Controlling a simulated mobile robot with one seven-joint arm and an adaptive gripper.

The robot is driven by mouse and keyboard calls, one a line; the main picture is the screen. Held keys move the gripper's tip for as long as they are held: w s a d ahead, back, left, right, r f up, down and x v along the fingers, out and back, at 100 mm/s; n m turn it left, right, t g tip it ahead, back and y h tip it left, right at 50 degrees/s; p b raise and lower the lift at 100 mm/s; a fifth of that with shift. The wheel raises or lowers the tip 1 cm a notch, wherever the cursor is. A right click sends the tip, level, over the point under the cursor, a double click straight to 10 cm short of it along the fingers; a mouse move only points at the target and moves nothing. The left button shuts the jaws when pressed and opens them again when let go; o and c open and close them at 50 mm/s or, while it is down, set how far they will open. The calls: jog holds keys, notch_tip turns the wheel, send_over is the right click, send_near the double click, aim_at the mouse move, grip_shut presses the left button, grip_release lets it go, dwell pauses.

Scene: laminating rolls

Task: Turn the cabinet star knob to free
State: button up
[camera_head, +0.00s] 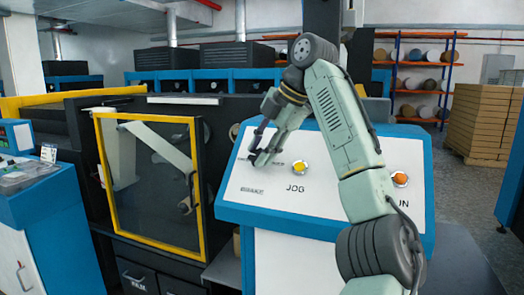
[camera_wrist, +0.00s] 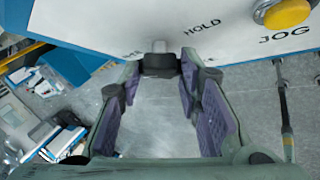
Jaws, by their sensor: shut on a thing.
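The star knob (camera_wrist: 159,64) shows in the wrist view as a dark knob on a short metal stem at the edge of the white panel. My gripper (camera_wrist: 160,76) has its two purple-padded fingers on either side of it and is shut on it. In the head view my gripper (camera_head: 257,157) is at the left part of the blue-framed control panel (camera_head: 232,190). There the fingers hide the knob. The word HOLD is readable right of the knob in the wrist view. Another label left of it is mostly hidden.
A yellow JOG button (camera_head: 299,167) is right of my gripper, and an orange button (camera_head: 400,179) is farther right. A yellow-framed clear door (camera_head: 150,185) stands left of the panel. Stacked boxes (camera_head: 485,120) stand at the back right. Grey floor shows below the panel.

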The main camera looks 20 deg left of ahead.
jog(key=shift+a+n+g+h, duration=0.15)
jog(key=shift+n+g+h, duration=0.25)
jog(key=shift+n+h, duration=0.3)
dwell(0.3)
jog(key=o, duration=1.1)
jog(key=shift+o, duration=0.2)
jog(key=shift+w, duration=0.1)
jog(key=shift+r, duration=0.45)
jog(key=d, duration=0.8)
jog(key=s+d, duration=0.1)
jog(key=d, duration=0.3)
jog(key=shift+r, duration=0.1)
jog(key=shift+d, duration=0.2)
